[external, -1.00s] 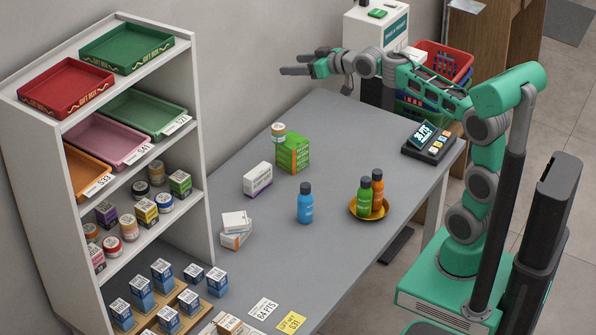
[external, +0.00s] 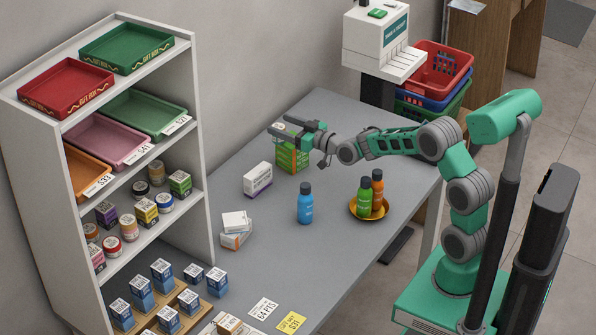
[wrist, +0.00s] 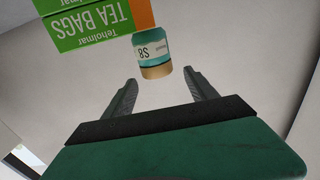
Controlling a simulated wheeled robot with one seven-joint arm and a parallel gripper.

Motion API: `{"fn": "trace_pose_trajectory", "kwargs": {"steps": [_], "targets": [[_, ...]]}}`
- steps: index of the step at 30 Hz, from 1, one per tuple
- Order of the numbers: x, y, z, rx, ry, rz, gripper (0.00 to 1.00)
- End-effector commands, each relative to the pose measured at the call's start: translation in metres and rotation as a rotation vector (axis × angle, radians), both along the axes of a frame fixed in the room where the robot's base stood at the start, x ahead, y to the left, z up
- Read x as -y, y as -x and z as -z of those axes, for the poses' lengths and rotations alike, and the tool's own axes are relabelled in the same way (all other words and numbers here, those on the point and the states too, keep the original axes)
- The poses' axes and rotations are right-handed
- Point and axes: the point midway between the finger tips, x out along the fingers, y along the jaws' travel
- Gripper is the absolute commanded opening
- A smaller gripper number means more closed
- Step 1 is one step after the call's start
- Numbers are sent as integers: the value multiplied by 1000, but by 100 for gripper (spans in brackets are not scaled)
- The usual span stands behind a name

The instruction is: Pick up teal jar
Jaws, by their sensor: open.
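The teal jar (wrist: 155,52) has a pale label and a tan lid and appears upside down in the wrist view. It lies just beyond the fingertips, between their lines. My gripper (wrist: 162,79) is open and empty, with both fingers visible. In the external view my gripper (external: 279,125) is over the far part of the counter, beside the tea box, and hides most of the jar.
A green tea box (wrist: 95,22) stands right next to the jar; in the external view the tea box (external: 292,159) is partly behind my gripper. A white box (external: 258,179), blue bottle (external: 305,204) and bowl of bottles (external: 367,211) stand nearer on the grey counter (external: 335,150).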

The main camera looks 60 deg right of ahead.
Motion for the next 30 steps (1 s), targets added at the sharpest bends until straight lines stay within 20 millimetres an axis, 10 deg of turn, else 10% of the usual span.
{"fn": "trace_pose_trajectory", "kwargs": {"steps": [3, 21, 30], "targets": [[0, -3, 26, 3, 0, 0, 66], [0, -51, 26, 4, 1, 0, 66], [0, -51, 26, 4, 1, 0, 42]]}}
